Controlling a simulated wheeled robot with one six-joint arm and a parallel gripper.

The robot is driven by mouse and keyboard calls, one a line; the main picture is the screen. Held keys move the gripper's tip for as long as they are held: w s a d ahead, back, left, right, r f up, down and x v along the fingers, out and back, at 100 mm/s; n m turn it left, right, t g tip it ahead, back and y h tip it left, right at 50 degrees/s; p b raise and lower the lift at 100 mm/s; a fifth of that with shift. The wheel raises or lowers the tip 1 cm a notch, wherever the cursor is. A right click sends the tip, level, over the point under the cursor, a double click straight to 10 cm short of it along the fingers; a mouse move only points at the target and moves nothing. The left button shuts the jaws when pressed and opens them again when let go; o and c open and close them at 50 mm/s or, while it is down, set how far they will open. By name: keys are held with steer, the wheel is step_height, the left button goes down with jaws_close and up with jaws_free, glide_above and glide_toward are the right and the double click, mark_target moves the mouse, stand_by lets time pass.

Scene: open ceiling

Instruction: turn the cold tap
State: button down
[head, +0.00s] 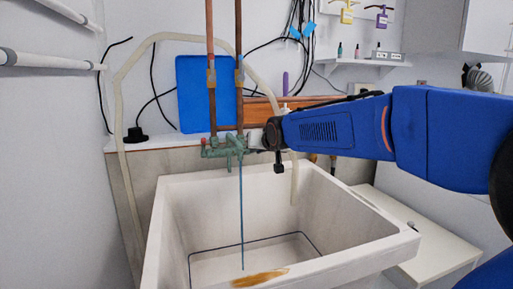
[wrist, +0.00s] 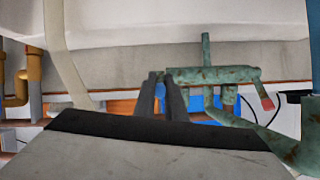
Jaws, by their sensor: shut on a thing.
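The green, worn tap (head: 226,148) is fixed to the wall above the sink, below two copper pipes. A red-tipped handle is at its left end in the head view; the red tip (wrist: 267,103) also shows in the wrist view. My gripper (head: 258,138) is at the tap's right end. In the wrist view, its two dark fingers (wrist: 162,78) are close together and shut on the handle at that end, the cold tap. The fingers hide most of this handle. A thin blue strand (head: 242,215) runs from the tap down into the sink; I cannot tell if it is water.
A pale hose (head: 118,120) arches around the tap and hangs over the sink's back right. A blue board (head: 190,105) stands behind the pipes. A low white counter (head: 440,250) is at right.

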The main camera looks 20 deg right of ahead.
steer(key=shift+s+d+f+t, duration=0.1)
steer(key=shift+f+t, duration=0.2)
steer(key=shift+t, duration=0.3)
steer(key=shift+f, duration=0.1)
steer(key=c, duration=1.8)
jaws_free()
steer(key=v, duration=1.7)
steer(key=shift+s+d, duration=0.1)
steer(key=shift+s, duration=0.2)
steer(key=shift+f, duration=0.1)
